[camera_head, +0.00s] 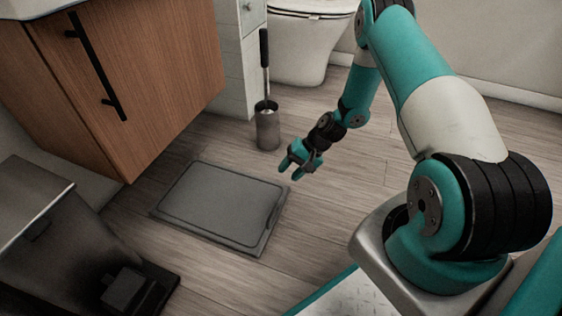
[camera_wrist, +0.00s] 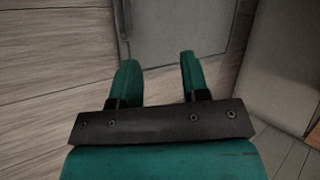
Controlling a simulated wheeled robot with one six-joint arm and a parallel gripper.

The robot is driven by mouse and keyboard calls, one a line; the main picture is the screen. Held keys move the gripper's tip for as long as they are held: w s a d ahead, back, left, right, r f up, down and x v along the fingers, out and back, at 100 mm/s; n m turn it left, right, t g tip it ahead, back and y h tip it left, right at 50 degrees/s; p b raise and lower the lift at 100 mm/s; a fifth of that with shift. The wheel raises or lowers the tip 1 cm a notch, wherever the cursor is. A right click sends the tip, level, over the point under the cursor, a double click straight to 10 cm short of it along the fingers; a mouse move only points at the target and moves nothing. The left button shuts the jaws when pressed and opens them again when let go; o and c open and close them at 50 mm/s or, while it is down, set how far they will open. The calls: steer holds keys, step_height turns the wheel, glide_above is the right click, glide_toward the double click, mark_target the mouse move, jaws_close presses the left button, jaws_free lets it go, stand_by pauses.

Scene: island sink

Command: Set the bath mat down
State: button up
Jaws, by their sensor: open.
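The bath mat (camera_head: 222,207) is a dark grey rectangle with a raised border line. It lies flat on the wood floor in front of the vanity. Part of it also shows in the wrist view (camera_wrist: 185,35), beyond the fingers. My gripper (camera_head: 287,172) is open and empty, just above the mat's right far corner in the head view. In the wrist view its two teal fingers (camera_wrist: 156,65) are apart with nothing between them. I cannot tell how high the fingertips are above the mat.
A wooden vanity (camera_head: 140,75) with a black handle stands at left. A dark bin (camera_head: 60,250) is at lower left. A toilet brush holder (camera_head: 267,128) and a toilet (camera_head: 308,40) stand behind. The floor right of the mat is clear up to my base.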

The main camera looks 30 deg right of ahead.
steer(key=s+a+r+n+g+h, duration=0.15)
steer(key=a+r+n, duration=0.4)
steer(key=r, duration=0.75)
steer(key=s+a+r+n+g+h, duration=0.1)
steer(key=s+a+r+n, duration=0.15)
steer(key=a+r, duration=0.8)
steer(key=s+a+r+n, duration=0.1)
steer(key=s+r+n, duration=0.2)
steer(key=s+r, duration=0.4)
steer(key=s+a+r+n+h, duration=0.1)
steer(key=s+a+r+n, duration=0.1)
steer(key=s+r, duration=0.5)
steer(key=s+n, duration=0.1)
steer(key=s, duration=0.3)
steer(key=shift+s+a, duration=0.2)
steer(key=shift+s, duration=0.2)
